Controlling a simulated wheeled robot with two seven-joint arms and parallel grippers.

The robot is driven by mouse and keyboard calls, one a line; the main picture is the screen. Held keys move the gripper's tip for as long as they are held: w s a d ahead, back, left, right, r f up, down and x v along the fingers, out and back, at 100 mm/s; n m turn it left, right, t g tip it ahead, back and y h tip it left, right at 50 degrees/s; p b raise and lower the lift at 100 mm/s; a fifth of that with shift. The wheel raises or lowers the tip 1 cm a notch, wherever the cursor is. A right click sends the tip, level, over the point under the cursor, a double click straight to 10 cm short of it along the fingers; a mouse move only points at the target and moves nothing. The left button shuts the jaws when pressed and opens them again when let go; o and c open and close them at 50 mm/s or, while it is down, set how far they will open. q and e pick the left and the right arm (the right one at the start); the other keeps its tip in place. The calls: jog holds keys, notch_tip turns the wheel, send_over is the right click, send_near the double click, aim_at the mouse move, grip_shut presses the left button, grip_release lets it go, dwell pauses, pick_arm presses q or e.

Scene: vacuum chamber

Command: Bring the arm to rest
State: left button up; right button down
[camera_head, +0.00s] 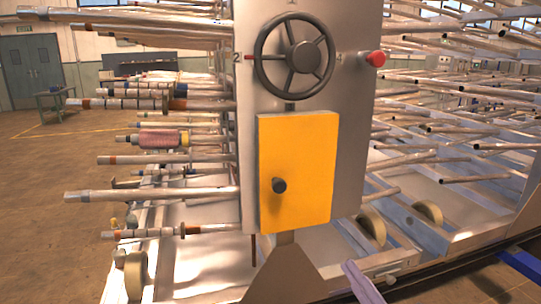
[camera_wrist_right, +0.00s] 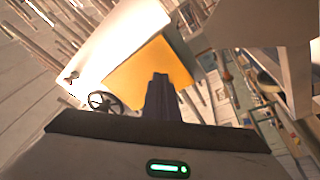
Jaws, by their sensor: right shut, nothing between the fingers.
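My right gripper (camera_head: 362,283) shows only in small part, as a grey-purple piece at the bottom edge of the head view, low in front of the machine. In the right wrist view its fingers (camera_wrist_right: 162,98) are together, with nothing between them. They point toward a yellow-orange door (camera_head: 297,172), which also shows tilted in the wrist view (camera_wrist_right: 145,72). The gripper looks apart from the door. The door looks closed and has a dark knob (camera_head: 279,185). My left gripper is not in view.
A grey panel (camera_head: 350,130) carries a dark handwheel (camera_head: 294,54) and a red button (camera_head: 375,59). Many metal rods (camera_head: 150,195) stick out on both sides. Rollers (camera_head: 371,226) sit low on the frame. Open brown floor (camera_head: 40,240) lies at left.

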jog(key=s+d+f+m+g+h, duration=0.1)
jog(key=s+f+m+h, duration=0.15)
jog(key=f, duration=0.45)
jog(key=s+d+f+m+g+h, duration=0.1)
jog(key=s+f+m+g+h, duration=0.15)
jog(key=f, duration=0.35)
jog(key=s+a+f+m+g+p, duration=0.1)
jog(key=s+f+m+g, duration=0.5)
jog(key=s+f, duration=1.1)
notch_tip(320, 180, down, 2)
jog(key=shift+a+f+g, duration=0.1)
jog(key=shift+a+g, duration=0.4)
jog(key=shift+g, duration=0.05)
jog(key=shift+s, duration=0.1)
